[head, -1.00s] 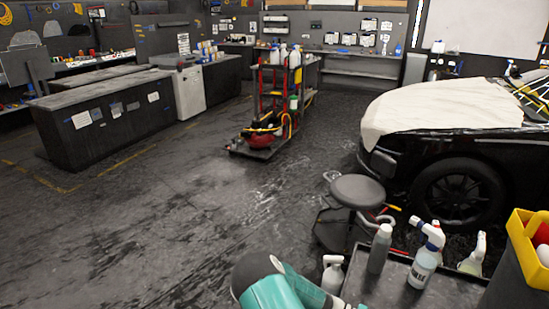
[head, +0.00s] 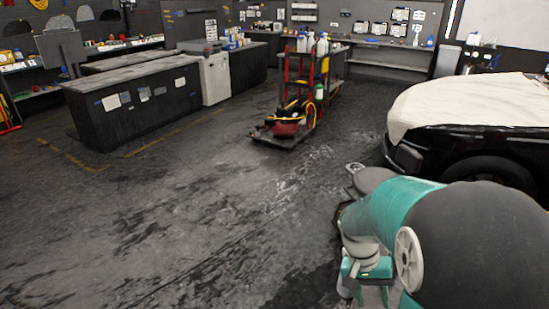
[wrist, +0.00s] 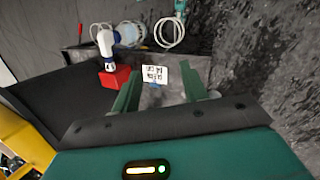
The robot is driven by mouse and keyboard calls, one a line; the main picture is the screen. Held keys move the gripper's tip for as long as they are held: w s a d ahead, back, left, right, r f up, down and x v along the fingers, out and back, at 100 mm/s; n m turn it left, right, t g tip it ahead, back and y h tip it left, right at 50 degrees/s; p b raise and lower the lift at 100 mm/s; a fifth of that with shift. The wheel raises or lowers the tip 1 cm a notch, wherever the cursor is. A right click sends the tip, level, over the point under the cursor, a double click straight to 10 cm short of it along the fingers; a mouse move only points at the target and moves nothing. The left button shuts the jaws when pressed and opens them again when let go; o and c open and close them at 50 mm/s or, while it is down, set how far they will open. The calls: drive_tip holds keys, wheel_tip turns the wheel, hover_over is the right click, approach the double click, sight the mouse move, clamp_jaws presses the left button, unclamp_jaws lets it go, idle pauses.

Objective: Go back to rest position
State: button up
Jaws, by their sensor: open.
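My gripper (wrist: 158,84) shows in the wrist view with its two green fingers spread apart. No object is visibly held between them. Beyond the fingertips is a small white card with dark marks (wrist: 155,74); I cannot tell what it is fixed to. In the head view my teal and black arm is bent across the lower right, and its fingers cannot be made out there.
In the wrist view a white and blue spray bottle (wrist: 106,45) and a red block (wrist: 115,78) are left of the fingers. In the head view are a tool cart (head: 300,95), a workbench (head: 135,105) and a covered car (head: 470,105). Open floor (head: 200,220) lies left.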

drive_tip(key=s+a+r+n+t+y, duration=0.1)
drive_tip(key=s+a+r+n+t, duration=0.1)
drive_tip(key=r, duration=0.7)
drive_tip(key=s+a+r+n+t+y, duration=0.2)
drive_tip(key=s+a+r+t, duration=0.3)
drive_tip(key=s+r+t, duration=0.2)
drive_tip(key=v, duration=0.2)
drive_tip(key=shift+r, duration=0.2)
